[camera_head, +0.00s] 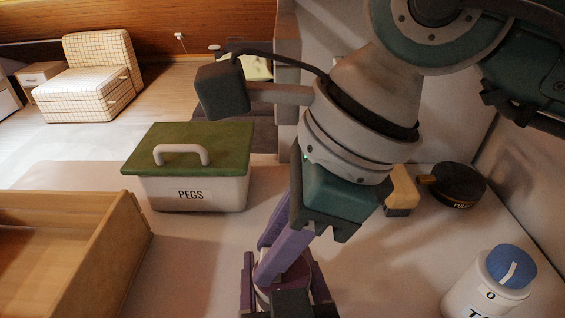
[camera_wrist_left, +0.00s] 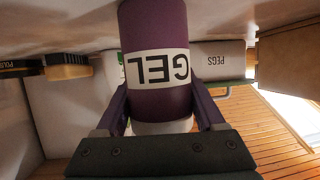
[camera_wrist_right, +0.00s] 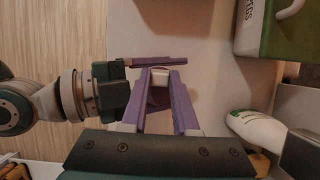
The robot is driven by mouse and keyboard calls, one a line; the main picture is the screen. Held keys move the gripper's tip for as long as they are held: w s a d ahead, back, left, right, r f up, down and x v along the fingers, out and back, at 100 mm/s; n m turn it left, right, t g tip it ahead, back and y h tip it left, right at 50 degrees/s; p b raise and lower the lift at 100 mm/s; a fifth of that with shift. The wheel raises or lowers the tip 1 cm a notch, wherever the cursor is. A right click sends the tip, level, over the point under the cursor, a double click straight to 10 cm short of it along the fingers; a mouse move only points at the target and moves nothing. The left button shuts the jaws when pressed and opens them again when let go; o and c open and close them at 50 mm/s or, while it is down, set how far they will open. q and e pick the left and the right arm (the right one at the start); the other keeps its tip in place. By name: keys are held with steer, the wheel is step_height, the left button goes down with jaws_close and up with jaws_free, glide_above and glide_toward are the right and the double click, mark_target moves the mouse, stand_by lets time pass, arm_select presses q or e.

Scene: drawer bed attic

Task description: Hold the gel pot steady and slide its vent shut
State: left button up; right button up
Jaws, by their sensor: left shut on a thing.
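The purple gel pot (camera_wrist_left: 157,100) has a white band reading GEL, upside down in the left wrist view. My left gripper (camera_wrist_left: 160,112) is shut around its body, one finger on each side. In the head view the pot's round purple top (camera_head: 300,280) is partly hidden by my right arm. My right gripper (camera_wrist_right: 161,75) reaches down over the top. Its two purple fingers are apart, on either side of a small pale tab (camera_wrist_right: 160,78). I cannot tell whether they touch the tab. The vent opening itself cannot be made out.
A white PEGS box (camera_head: 200,192) with a green lid stands behind left. An open wooden drawer (camera_head: 125,240) is at front left. A yellow-and-dark block (camera_head: 402,190), a dark round tin (camera_head: 455,185) and a blue-topped white jar (camera_head: 490,290) stand to the right.

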steer(key=shift+o, duration=0.9)
steer(key=v, duration=1.2)
arm_select(q)
steer(key=o, duration=1.5)
arm_select(e)
steer(key=shift+a, duration=0.1)
